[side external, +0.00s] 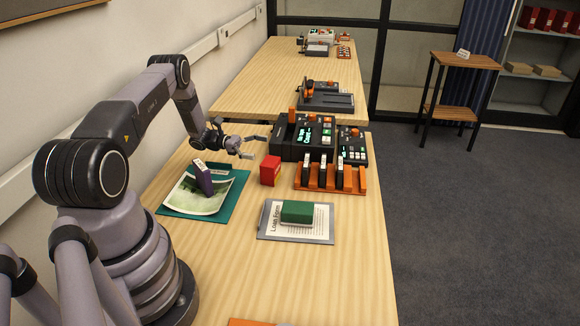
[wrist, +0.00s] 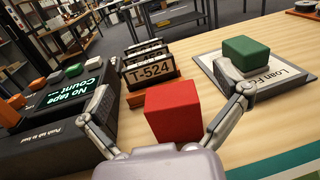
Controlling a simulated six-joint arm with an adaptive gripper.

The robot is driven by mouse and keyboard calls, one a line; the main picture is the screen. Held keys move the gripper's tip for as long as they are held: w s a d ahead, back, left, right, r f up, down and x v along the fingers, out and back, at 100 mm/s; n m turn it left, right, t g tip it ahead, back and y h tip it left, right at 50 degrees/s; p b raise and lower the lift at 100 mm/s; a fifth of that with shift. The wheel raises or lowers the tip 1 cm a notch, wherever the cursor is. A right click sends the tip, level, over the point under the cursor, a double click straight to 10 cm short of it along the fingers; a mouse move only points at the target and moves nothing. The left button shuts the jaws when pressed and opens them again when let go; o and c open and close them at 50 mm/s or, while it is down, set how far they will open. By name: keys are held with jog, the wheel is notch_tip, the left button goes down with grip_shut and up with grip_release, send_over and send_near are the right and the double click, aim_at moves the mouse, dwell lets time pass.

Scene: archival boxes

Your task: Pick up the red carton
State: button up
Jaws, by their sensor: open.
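The red carton (side external: 270,170) stands upright on the light wood table, in front of the dark console and left of the orange rack. In the wrist view the red carton (wrist: 172,110) sits in the middle, between the two spread fingers. My gripper (side external: 254,146) is open and empty, just behind and to the left of the carton in the side view. In the wrist view my gripper (wrist: 172,95) has its left finger by the console and its right finger near the clipboard. The carton's lower edge is hidden there by the gripper body.
A dark console (side external: 302,137) stands behind the carton. An orange rack (side external: 330,183) with black cartridges is to its right. A green block (side external: 297,212) lies on a clipboard (side external: 295,233) nearer the front. A teal folder (side external: 172,210) with a photo and dark box is at left.

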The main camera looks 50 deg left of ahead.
aim_at(267, 161)
notch_tip(267, 161, down, 4)
jog(key=shift+f, duration=0.2)
jog(key=shift+w+d+f, duration=0.3)
jog(key=shift+w+d, duration=0.25)
jog(key=shift+d, duration=0.3)
jog(key=shift+w+d, duration=0.3)
jog(key=shift+d, duration=0.1)
jog(key=c, duration=1.3)
jog(key=shift+o, duration=0.2)
jog(key=shift+r, duration=0.15)
